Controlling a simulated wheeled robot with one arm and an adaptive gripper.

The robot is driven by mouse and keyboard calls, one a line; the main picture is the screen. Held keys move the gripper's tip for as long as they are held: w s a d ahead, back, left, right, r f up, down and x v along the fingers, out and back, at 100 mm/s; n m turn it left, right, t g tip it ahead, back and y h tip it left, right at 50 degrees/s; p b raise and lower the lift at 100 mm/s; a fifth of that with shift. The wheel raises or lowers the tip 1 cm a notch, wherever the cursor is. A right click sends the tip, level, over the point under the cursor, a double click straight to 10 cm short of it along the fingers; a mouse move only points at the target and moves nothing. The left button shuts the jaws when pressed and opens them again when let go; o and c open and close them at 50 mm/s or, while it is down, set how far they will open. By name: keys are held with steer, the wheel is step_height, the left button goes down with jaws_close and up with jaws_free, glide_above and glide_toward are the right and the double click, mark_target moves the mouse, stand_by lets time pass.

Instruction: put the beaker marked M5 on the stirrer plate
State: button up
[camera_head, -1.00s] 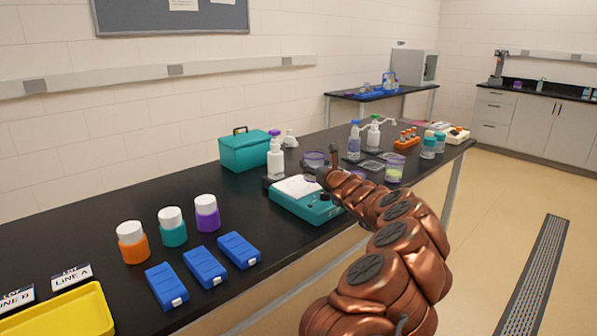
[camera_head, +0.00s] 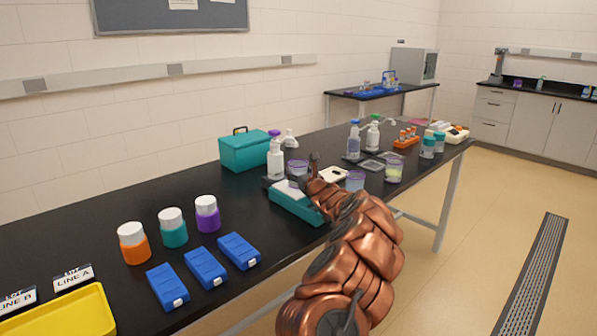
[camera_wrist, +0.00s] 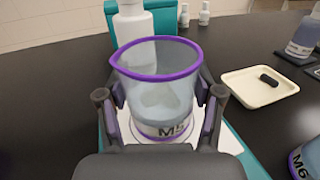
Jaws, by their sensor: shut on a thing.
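A clear beaker with a purple rim (camera_wrist: 155,60) stands upright between the fingers of my gripper (camera_wrist: 160,100), which is shut on it. Its label is partly cut off and seems to read M5. The beaker also shows in the head view (camera_head: 298,167), partly behind my arm. Below it is the stirrer plate, with a white top (camera_wrist: 228,140) and a teal body (camera_head: 294,206). The beaker is over the white top; I cannot tell whether its base touches.
Another purple-rimmed beaker (camera_head: 355,181) stands to the right; its label (camera_wrist: 303,165) is cut off. A cream tray (camera_wrist: 258,87) holds a dark bar. A white bottle (camera_head: 275,160) stands close behind the stirrer. A green-filled beaker (camera_head: 393,172) is further right.

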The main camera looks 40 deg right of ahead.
steer(key=shift+f, duration=0.1)
steer(key=o, duration=1.2)
steer(key=shift+r, duration=0.2)
steer(key=shift+b+v, duration=0.65)
steer(key=shift+v, duration=1.75)
steer(key=shift+b+v, duration=1.3)
steer(key=shift+v, duration=2.35)
steer(key=shift+a, duration=0.1)
